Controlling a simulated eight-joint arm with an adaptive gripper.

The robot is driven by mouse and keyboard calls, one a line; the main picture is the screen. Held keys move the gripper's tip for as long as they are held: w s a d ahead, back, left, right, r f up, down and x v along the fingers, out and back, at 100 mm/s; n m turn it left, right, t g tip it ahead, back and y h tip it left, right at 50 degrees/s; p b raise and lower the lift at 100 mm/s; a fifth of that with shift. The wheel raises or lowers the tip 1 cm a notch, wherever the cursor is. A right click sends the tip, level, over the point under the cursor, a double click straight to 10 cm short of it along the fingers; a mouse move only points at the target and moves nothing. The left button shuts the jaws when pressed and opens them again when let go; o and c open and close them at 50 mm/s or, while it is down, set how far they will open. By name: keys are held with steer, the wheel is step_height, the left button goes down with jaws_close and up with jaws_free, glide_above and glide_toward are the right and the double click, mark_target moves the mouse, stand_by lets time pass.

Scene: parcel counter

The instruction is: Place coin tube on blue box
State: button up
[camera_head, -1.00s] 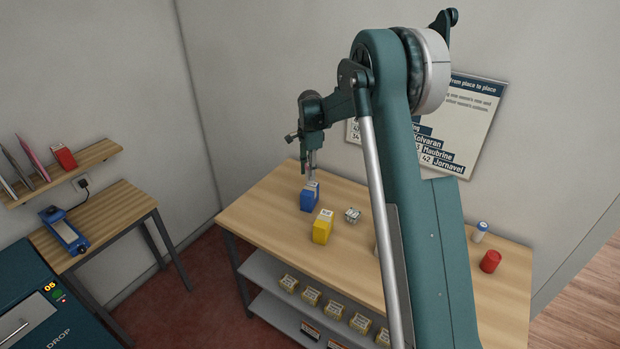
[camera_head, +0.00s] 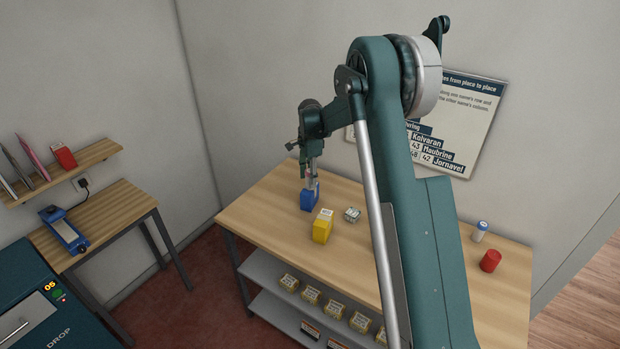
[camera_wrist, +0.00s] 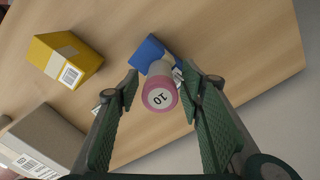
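The coin tube (camera_wrist: 159,97) has a pink end marked 10 and a pale body; in the wrist view it sits between my fingers. The blue box (camera_wrist: 151,52) is directly beyond it, and in the head view the blue box (camera_head: 309,201) stands on the table below my gripper. The tube appears to stand on the box, but the contact is hidden. My gripper (camera_wrist: 160,86) looks open around the tube, with a narrow gap at the left finger; the right finger is closer. In the head view my gripper (camera_head: 312,178) is just above the box.
A yellow box (camera_head: 322,229) stands close to the blue box on the wooden table (camera_head: 270,222). A small silvery item (camera_head: 352,214) is to its right. A white tube with a blue cap (camera_head: 480,231) and a red cylinder (camera_head: 490,261) stand farther right.

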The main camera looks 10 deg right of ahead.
steer(key=shift+r, duration=0.2)
step_height(320, 180, up, 12)
stand_by(0.9)
stand_by(0.5)
steer(key=s+r+n+t, duration=0.1)
steer(key=s+r+n, duration=0.2)
steer(key=s+r, duration=0.45)
steer(key=s+r+n+t, duration=0.1)
steer(key=s+r+n, duration=0.25)
steer(key=s, duration=0.75)
steer(key=s+r+n+t, duration=0.2)
steer(key=s+r, duration=0.4)
steer(key=s, duration=0.3)
steer(key=s+f+n+t, duration=0.1)
steer(key=s+f+n, duration=0.2)
steer(key=s, duration=1.1)
steer(key=s+f+n+t, duration=0.2)
steer(key=s+f+n, duration=0.2)
steer(key=s, duration=1)
steer(key=shift+a+n, duration=0.25)
steer(key=shift+n, duration=0.4)
